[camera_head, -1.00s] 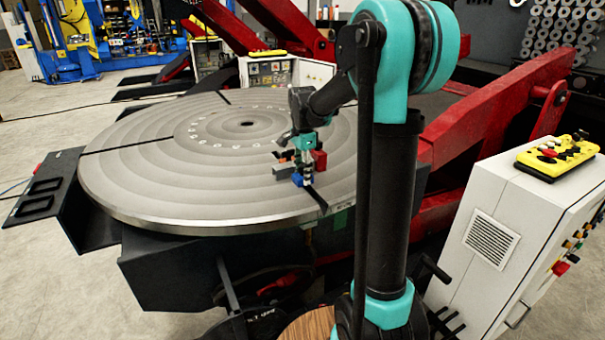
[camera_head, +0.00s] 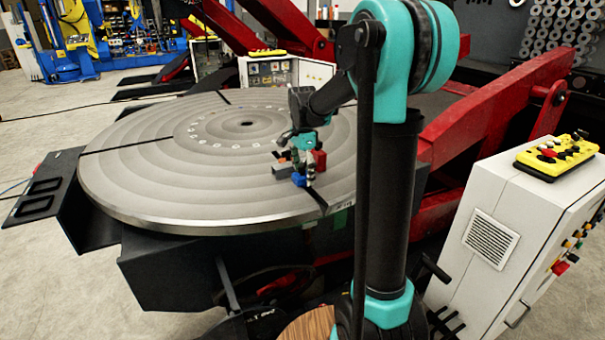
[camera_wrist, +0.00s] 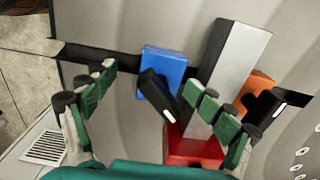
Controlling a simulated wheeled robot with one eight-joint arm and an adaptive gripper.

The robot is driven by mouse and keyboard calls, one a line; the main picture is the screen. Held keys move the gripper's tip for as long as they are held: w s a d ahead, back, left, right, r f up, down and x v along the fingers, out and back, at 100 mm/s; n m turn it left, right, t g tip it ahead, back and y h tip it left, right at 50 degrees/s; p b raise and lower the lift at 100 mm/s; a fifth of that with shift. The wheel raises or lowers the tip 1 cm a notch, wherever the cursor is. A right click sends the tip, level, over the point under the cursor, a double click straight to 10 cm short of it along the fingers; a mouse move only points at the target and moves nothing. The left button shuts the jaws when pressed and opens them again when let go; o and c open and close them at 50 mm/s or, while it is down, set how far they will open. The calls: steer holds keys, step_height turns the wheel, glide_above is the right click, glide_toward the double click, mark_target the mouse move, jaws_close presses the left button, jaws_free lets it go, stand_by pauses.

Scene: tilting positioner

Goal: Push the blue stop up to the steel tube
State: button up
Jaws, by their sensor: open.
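The blue stop (camera_wrist: 162,66) is a small block by the dark slot of the round table, with a black handle on it. It also shows in the head view (camera_head: 299,179). The steel tube (camera_wrist: 242,55) is a grey square bar to its right in the wrist view; a narrow gap appears between them. A red block (camera_wrist: 188,152) is at the tube's near end, and an orange block (camera_wrist: 258,86) is on its far side. My gripper (camera_wrist: 150,80) is open and empty, its green-padded fingers spread either side of the blue stop's handle. The right finger hides part of the tube.
The round grey table (camera_head: 150,180) is largely clear to the left. A black handle (camera_wrist: 275,103) stands by the orange block. A white control cabinet (camera_head: 520,215) with a yellow pendant (camera_head: 555,155) stands at right, near red support arms (camera_head: 500,110).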

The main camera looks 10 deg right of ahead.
steer(key=shift+r, duration=3.5)
